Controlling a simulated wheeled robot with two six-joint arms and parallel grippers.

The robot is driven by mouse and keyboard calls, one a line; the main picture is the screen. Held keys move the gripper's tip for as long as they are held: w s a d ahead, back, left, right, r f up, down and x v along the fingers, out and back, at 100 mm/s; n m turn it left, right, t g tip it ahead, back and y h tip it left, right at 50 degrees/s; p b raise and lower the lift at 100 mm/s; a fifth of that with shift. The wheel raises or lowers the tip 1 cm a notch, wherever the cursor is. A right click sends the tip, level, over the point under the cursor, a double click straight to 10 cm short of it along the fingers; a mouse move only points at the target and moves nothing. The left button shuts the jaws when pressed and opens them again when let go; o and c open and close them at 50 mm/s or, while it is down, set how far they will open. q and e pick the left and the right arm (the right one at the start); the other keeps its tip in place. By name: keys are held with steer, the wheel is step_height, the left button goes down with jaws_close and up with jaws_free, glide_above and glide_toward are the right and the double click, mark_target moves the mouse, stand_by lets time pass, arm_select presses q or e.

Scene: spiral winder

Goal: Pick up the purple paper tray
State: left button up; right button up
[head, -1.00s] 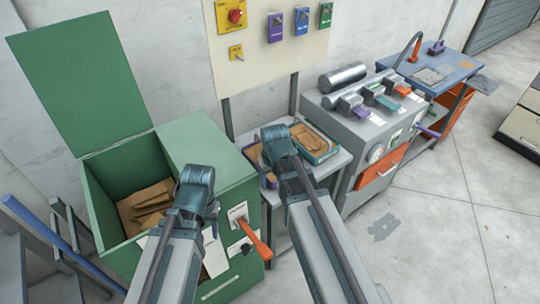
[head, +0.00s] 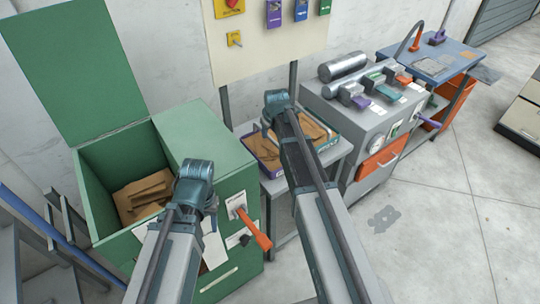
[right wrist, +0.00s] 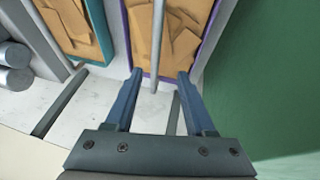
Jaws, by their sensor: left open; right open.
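The purple paper tray (head: 258,166) holds brown paper and sits on a grey shelf table, partly hidden behind my right arm in the head view. My right gripper (head: 277,100) is above it there, its jaws hidden. In the right wrist view my right gripper (right wrist: 159,75) is open and empty, with its fingertips at the near end of the purple tray (right wrist: 207,45). Whether the fingers touch its rim cannot be told. My left gripper (head: 195,172) is open over the green cabinet's front, away from the tray; its jaws are hard to see.
A teal tray (head: 331,146) of brown paper stands right beside the purple one. The green cabinet (head: 205,145) with an open lid and orange handle (head: 256,232) is to the left. A grey post (right wrist: 157,40) crosses the purple tray in the wrist view. The grey machine (head: 345,110) stands right.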

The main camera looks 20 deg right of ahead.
mark_target(270, 137)
steer(key=shift+w+d+b+x, duration=0.1)
steer(key=shift+b+x, duration=1.15)
steer(key=shift+x, duration=0.45)
steer(key=shift+w+d+b+x, duration=0.1)
steer(key=shift+b+x, duration=1.2)
steer(key=shift+x, duration=0.35)
steer(key=shift+w+d+b+x, duration=0.1)
steer(key=shift+d+b+x, duration=0.05)
steer(key=shift+b+x, duration=1.35)
arm_select(q)
step_height(270, 137, down, 9)
steer(key=shift+r+p, duration=0.2)
steer(key=shift+p, duration=0.15)
arm_select(e)
steer(key=shift+w+r, duration=0.1)
jaws_close()
